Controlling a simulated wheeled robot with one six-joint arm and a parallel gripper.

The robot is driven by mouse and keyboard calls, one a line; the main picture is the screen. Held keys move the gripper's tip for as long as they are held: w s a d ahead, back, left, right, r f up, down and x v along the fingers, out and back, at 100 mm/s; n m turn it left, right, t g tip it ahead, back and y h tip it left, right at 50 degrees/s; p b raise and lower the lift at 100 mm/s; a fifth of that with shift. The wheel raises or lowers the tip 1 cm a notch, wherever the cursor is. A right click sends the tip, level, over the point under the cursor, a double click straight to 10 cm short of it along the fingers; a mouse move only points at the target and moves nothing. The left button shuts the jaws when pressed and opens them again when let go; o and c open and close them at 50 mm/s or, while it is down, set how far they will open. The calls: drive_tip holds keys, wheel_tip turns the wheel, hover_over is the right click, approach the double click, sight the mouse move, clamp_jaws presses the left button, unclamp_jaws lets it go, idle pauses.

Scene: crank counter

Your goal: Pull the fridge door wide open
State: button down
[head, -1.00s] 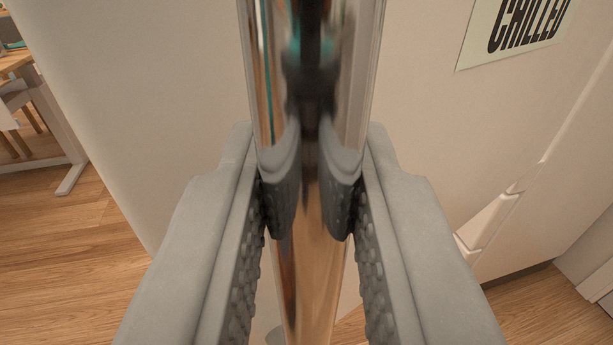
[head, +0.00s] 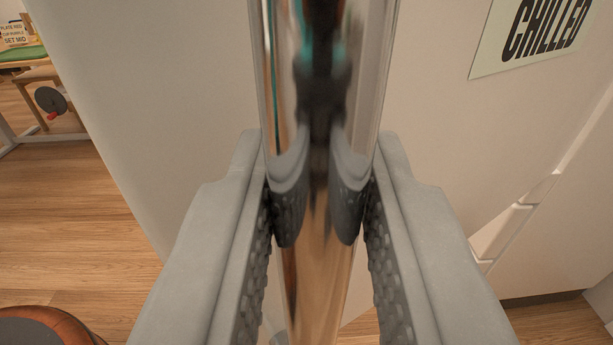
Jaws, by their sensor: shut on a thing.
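The fridge door (head: 160,110) is a pale, flat panel that fills much of the head view. A sign reading "CHILLED" (head: 530,35) is at the upper right. A shiny chrome bar handle (head: 322,90) runs upright down the middle of the view. My gripper (head: 320,205) is around this handle, one grey textured finger on each side, shut on it. The fingers and the surroundings show as reflections in the chrome. The hinge and the inside of the fridge are not seen.
Wooden floor (head: 80,220) lies open to the left of the door. A round reddish-brown object (head: 45,328) stands at the lower left. A table (head: 25,55) with a small sign is at the far upper left. White drawer-like fronts (head: 505,230) are at the right.

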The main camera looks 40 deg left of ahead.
drive_tip(key=shift+d+r, duration=0.2)
drive_tip(key=shift+d, duration=0.1)
drive_tip(key=c, duration=1.4)
unclamp_jaws()
drive_tip(key=shift+d+f, duration=0.1)
drive_tip(key=shift+d, duration=0.1)
drive_tip(key=shift+o, duration=0.3)
drive_tip(key=shift+d, duration=0.15)
drive_tip(key=shift+s, duration=0.1)
drive_tip(key=shift+f, duration=0.1)
drive_tip(key=shift+s, duration=0.1)
drive_tip(key=shift+s+d, duration=0.2)
drive_tip(key=shift+s, duration=0.1)
drive_tip(key=v, duration=1.6)
drive_tip(key=shift+s+d, duration=0.15)
drive_tip(key=shift+s, duration=0.05)
